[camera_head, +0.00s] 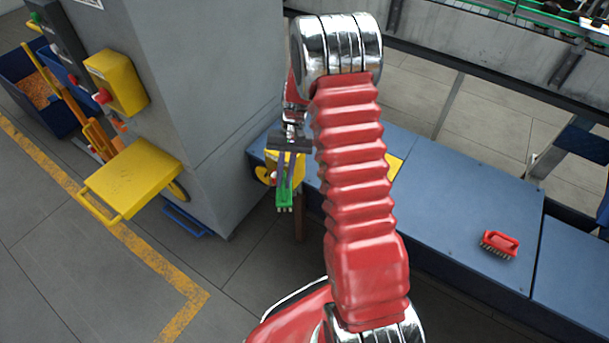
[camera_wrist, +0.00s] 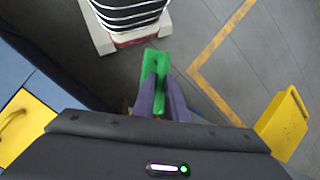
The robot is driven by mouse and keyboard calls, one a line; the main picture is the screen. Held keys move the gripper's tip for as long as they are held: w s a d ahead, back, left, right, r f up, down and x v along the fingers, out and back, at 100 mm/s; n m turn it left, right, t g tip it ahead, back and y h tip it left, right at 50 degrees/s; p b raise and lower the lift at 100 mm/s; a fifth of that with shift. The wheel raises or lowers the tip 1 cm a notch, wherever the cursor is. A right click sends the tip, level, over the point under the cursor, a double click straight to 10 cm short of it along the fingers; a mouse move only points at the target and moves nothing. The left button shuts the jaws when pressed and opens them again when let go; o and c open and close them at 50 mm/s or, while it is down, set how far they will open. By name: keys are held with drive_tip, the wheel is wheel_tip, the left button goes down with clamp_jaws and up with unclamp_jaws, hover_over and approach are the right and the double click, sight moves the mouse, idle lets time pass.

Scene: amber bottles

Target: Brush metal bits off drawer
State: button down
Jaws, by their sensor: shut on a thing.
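My gripper (camera_head: 284,178) has narrow purple fingers shut on a green brush (camera_head: 284,197), its bristles pointing down in the head view. The wrist view shows the green brush (camera_wrist: 154,66) between the fingertips (camera_wrist: 158,88). It is held in the air, apart from any surface. A flat yellow piece with a handle (camera_head: 130,178), possibly the drawer, sticks out beside the grey pillar, left of my gripper. It also appears at the right of the wrist view (camera_wrist: 284,122). Another yellow panel with a handle (camera_wrist: 22,126) is at the wrist view's left. I cannot make out metal bits.
A red brush (camera_head: 499,243) lies on the blue bench (camera_head: 450,205) at right. The grey pillar (camera_head: 205,95) stands left of my arm, with a yellow box (camera_head: 117,82) on it. A blue bin (camera_head: 25,75) is far left.

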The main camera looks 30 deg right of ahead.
drive_tip(key=w+a+n+g+h, duration=0.1)
drive_tip(key=a+n, duration=0.3)
drive_tip(key=a, duration=0.5)
drive_tip(key=shift+w+n+h, duration=0.3)
drive_tip(key=shift+w, duration=0.2)
drive_tip(key=shift+a+f, duration=0.1)
drive_tip(key=shift+a, duration=0.05)
